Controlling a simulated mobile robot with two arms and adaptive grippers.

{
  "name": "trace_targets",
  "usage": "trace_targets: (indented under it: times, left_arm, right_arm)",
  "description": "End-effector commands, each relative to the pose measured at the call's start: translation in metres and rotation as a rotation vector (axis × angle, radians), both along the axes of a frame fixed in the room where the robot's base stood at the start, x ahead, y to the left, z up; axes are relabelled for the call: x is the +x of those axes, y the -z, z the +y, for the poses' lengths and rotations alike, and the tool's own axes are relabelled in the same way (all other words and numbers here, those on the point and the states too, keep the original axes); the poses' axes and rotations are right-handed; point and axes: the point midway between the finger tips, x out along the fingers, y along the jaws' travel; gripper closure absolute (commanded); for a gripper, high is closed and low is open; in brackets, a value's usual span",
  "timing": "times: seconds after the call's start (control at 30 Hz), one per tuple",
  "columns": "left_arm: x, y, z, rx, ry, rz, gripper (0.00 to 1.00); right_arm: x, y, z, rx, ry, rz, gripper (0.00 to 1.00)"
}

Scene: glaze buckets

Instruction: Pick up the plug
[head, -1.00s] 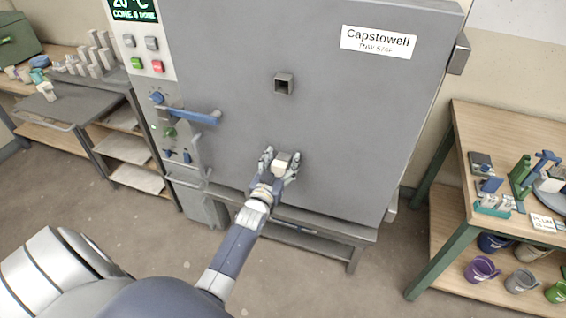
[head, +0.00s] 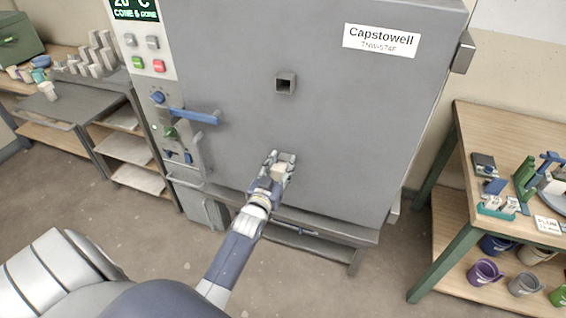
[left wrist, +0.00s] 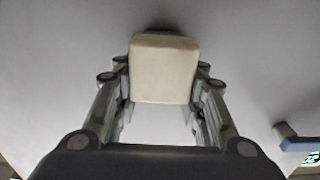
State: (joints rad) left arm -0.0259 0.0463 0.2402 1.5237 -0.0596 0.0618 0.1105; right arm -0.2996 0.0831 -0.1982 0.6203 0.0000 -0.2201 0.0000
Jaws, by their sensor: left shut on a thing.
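The plug (left wrist: 163,68) is a pale cream block, seen between the fingers in the left wrist view. It also shows in the head view (head: 279,172), small and partly hidden by the fingers. My left gripper (head: 281,161) is shut on the plug, in front of the lower part of the grey kiln door (head: 340,130). The left wrist view shows a finger (left wrist: 163,75) on each side of the block. I cannot tell whether the block touches the door. My right gripper is not in view.
A square dark opening (head: 286,83) is in the door above my gripper. A blue handle (head: 195,115) sticks out to the left. A wooden table (head: 500,125) with tools stands at right, with buckets (head: 485,271) on its lower shelf. A grey bench (head: 75,98) is at left.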

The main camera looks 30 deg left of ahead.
Motion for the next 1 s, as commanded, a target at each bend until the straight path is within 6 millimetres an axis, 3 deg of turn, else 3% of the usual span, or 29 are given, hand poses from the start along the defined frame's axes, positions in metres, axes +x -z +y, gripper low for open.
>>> trace_targets:
  times: [0.27, 0.6, 0.8, 1.0]
  left_arm:
    - [-0.046, 0.002, -0.011, -0.001, 0.0, 0.001, 0.89]
    - [-0.118, 0.002, -0.028, 0.0, -0.001, 0.002, 0.9]
    - [-0.144, 0.001, -0.035, 0.0, 0.0, 0.0, 0.9]
    - [-0.155, -0.001, -0.037, 0.0, 0.0, -0.001, 0.9]
  right_arm:
    - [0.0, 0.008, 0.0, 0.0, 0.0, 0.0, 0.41]
    - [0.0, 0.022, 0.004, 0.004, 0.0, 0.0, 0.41]
    - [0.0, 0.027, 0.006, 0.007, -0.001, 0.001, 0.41]
    - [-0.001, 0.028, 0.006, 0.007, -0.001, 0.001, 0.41]
